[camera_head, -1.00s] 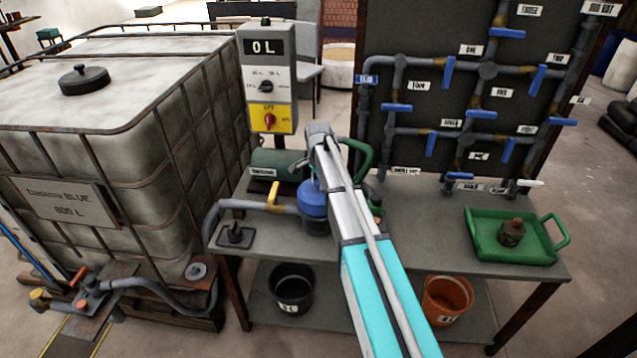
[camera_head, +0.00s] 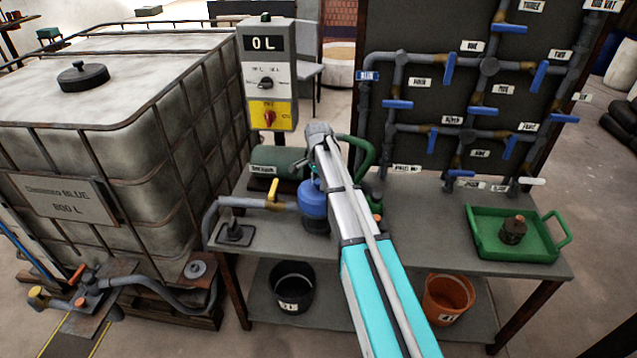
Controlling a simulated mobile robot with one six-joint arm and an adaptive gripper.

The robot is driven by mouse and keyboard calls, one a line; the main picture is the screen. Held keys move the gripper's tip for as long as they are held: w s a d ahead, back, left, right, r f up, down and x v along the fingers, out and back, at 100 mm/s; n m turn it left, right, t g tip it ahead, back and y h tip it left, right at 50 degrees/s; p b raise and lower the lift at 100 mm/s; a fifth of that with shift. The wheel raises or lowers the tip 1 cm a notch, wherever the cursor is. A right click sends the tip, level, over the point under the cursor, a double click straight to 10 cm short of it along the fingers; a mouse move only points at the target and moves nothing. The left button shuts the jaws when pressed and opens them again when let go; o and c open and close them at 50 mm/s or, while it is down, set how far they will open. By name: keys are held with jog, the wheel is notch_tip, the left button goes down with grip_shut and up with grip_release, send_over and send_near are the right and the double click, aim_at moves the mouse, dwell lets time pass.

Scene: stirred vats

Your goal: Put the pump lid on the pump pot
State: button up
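A blue rounded part (camera_head: 313,197) with a darker blue body (camera_head: 315,223) under it stands on the bench at the end of a grey pipe with a yellow handle; this looks like the pump pot. My arm partly covers its right side, so I cannot tell whether the blue top is the lid. A dark brown, knobbed piece (camera_head: 513,230) sits in the green tray (camera_head: 487,250) at the right; I cannot tell what it is. My arm reaches up over the bench beside the blue part.
A green motor-like cylinder (camera_head: 277,162) lies behind the blue part. A black piece with an upright stem (camera_head: 234,233) stands on the left of the bench. The pipe board (camera_head: 430,75) rises behind. Bare bench (camera_head: 420,225) lies between my arm and the tray.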

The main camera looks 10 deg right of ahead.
jog(key=shift+o, duration=0.7)
jog(key=shift+r, duration=0.1)
notch_tip(320, 180, up, 11)
jog(key=p, duration=1.1)
dwell(0.9)
jog(key=s+n, duration=1.2)
jog(key=s, duration=1.7)
jog(key=shift+n, duration=0.4)
jog(key=shift+o, duration=0.2)
jog(key=shift+s, duration=0.1)
